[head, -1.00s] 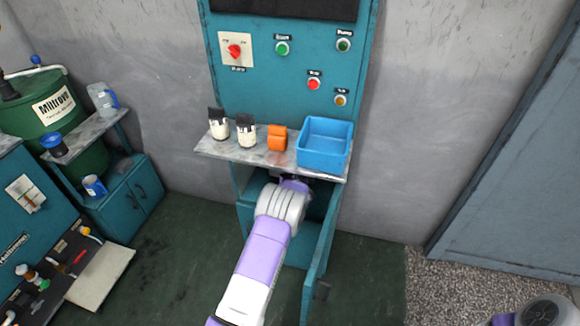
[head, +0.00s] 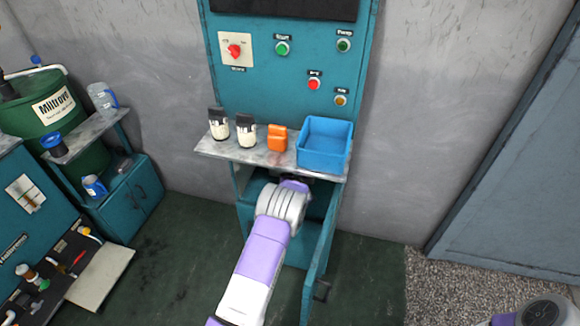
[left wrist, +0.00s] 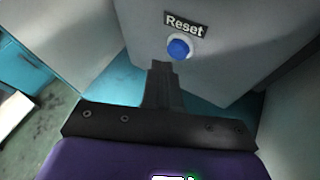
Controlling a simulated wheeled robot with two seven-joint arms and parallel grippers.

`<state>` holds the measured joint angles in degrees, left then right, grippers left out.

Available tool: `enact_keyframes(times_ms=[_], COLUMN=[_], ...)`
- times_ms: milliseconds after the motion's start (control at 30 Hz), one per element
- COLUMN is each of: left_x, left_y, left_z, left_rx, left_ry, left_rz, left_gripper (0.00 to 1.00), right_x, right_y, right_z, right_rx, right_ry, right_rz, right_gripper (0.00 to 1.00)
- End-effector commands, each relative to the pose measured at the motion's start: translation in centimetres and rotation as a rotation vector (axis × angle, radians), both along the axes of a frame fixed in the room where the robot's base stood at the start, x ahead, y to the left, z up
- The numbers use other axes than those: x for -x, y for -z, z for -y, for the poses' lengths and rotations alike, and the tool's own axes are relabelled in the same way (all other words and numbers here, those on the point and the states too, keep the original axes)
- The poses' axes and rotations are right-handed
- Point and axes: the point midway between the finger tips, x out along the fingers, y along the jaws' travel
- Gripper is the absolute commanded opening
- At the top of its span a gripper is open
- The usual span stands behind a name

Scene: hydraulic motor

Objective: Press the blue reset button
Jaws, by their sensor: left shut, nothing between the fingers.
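The blue reset button (left wrist: 179,49) shows in the left wrist view, in a white ring on a grey panel below a black "Reset" label (left wrist: 184,24). My left gripper (left wrist: 163,68) is shut and empty, its fingertips just below the button in the picture. I cannot tell whether they touch the panel. In the head view my left arm reaches into the open lower cabinet (head: 318,215) under the shelf, and its gripper is mostly hidden there. The button is hidden in the head view. Only a link of my right arm shows at the bottom right; its gripper is out of view.
The marble shelf (head: 225,152) above my left arm holds a blue bin (head: 325,170), an orange object (head: 277,138) and two dark-topped white containers (head: 246,131). The open cabinet door (head: 318,262) stands close to the right of the arm.

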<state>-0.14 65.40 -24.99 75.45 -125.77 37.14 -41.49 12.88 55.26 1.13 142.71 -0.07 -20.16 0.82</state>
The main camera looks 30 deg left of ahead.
Motion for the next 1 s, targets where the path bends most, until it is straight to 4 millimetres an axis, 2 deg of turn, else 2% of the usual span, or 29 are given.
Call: enact_keyframes(times_ms=[300, 1000], left_x=[-0.8, -1.2], left_y=[0.1, 0.1], left_z=[-0.2, -0.3], left_rx=[0.000, -0.001], left_ry=[0.000, -0.001], left_rz=[0.000, -0.001], left_gripper=[0.00, 0.00], right_x=[0.0, 0.0], right_y=[0.7, 0.8], right_z=[0.0, 0.0], right_rx=[0.000, 0.000], right_ry=[0.000, 0.000], right_rz=[0.000, 0.000], right_gripper=[0.00, 0.00])
